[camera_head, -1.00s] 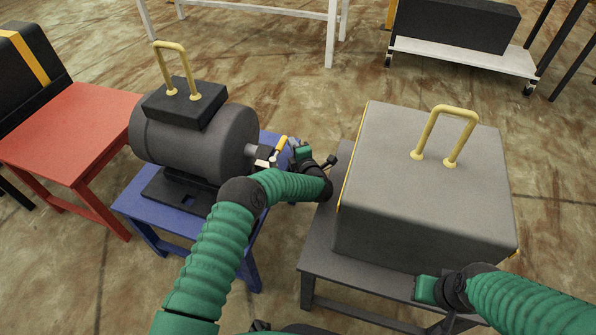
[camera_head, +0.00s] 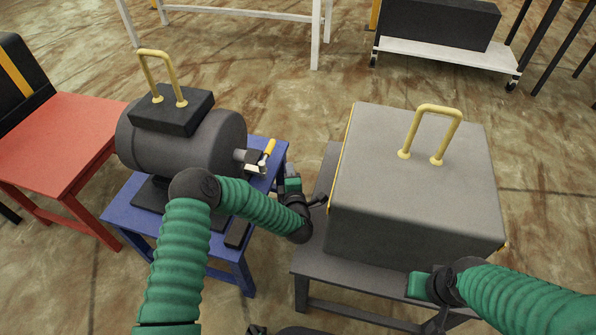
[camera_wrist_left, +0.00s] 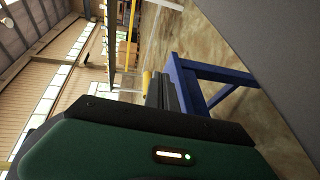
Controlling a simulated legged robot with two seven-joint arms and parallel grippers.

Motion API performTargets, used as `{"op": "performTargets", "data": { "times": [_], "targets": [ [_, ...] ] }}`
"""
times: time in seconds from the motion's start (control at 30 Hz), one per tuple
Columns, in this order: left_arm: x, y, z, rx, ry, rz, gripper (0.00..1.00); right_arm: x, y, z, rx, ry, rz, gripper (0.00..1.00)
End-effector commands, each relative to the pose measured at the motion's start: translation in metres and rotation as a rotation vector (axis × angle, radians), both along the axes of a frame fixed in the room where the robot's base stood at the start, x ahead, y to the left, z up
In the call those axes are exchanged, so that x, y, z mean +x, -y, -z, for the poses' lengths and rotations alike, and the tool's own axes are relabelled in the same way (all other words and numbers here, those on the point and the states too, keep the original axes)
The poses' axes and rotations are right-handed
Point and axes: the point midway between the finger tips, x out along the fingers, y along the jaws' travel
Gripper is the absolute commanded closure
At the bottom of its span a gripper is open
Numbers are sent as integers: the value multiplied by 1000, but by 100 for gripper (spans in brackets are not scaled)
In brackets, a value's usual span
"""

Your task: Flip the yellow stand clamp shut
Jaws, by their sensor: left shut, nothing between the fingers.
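The clamp's yellow lever (camera_head: 268,149) sticks up at a tilt from the metal fitting on the right end of the grey cylinder (camera_head: 190,145). The cylinder lies on a blue stand (camera_head: 125,207). My left gripper (camera_head: 290,174) is shut and empty, a little in front and to the right of the lever, apart from it. In the left wrist view, the dark fingers point toward a small yellow piece (camera_wrist_left: 147,80), partly hidden behind them. My right gripper (camera_head: 437,318) is low at the front of the grey box; its fingers are too dark to read.
A large grey box (camera_head: 415,180) with a yellow handle stands on a dark grey table (camera_head: 318,262), close to the right of my left gripper. A red table (camera_head: 60,140) is at the left. A narrow floor gap separates the blue stand and grey table.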

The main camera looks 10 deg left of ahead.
Motion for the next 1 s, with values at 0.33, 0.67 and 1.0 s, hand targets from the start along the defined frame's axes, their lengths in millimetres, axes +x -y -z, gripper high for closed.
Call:
{"op": "performTargets", "data": {
  "times": [0.33, 0.67, 1.0],
  "targets": [
    [-62, 8, -13, -1, -4, 136, 100, 0, 0, -26, 0, 0, 0, 71],
    [-126, 22, -25, 0, -5, 134, 100, 0, 0, -53, 0, 0, 0, 71],
    [-138, 41, -78, 106, -91, 274, 100, 0, 0, -106, 0, 0, 0, 71]
  ]
}}
